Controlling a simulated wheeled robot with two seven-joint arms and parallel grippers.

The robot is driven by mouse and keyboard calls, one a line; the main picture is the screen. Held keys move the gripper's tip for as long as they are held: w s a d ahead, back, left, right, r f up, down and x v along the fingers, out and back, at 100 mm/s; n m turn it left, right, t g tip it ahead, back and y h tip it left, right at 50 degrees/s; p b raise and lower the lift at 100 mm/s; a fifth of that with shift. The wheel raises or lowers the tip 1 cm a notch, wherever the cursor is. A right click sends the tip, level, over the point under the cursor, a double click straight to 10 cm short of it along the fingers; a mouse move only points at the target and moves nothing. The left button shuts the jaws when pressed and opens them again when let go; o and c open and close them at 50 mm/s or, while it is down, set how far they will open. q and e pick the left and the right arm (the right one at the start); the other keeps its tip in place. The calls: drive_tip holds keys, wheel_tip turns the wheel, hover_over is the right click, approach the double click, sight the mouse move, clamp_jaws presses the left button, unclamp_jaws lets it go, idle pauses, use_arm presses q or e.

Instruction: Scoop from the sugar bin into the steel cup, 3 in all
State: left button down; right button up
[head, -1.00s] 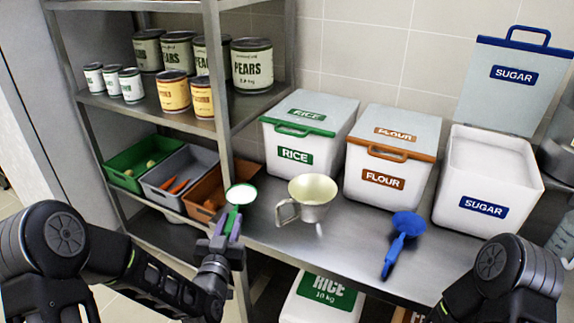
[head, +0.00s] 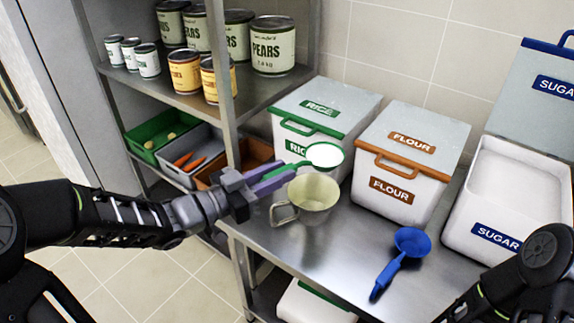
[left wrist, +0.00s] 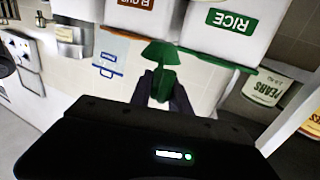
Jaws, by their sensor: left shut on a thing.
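The steel cup (head: 315,196) stands upright on the steel counter, its handle to the left; its inside looks pale, and I cannot tell whether it holds anything. The sugar bin (head: 512,205) is at the right, lid raised, with white sugar inside. My left gripper (head: 276,177) is shut on the handle of a green scoop (head: 324,156), whose bowl is full of white stuff and shows level just above and behind the cup's rim. The scoop also shows in the left wrist view (left wrist: 160,55). A blue scoop (head: 411,241) lies on the counter before the sugar bin. My right gripper is out of view.
The closed rice bin (head: 335,105) is just behind the green scoop, and the closed flour bin (head: 410,160) stands beside it. A shelf rack with cans and vegetable crates (head: 180,180) is at the left.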

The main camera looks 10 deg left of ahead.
use_arm(q)
drive_tip(key=shift+s+a, duration=0.1)
drive_tip(key=shift+f, duration=0.15)
drive_tip(key=w+a+f+n+p, duration=0.2)
drive_tip(key=n+p, duration=0.5)
drive_tip(key=n, duration=0.3)
drive_tip(key=w+a+f+n+p, duration=0.2)
drive_tip(key=n+p, duration=0.5)
drive_tip(key=n, duration=0.4)
drive_tip(key=shift+w+a+f, duration=0.25)
drive_tip(key=shift+a+f, duration=0.2)
drive_tip(key=shift+f, duration=0.1)
idle(1.2)
idle(0.5)
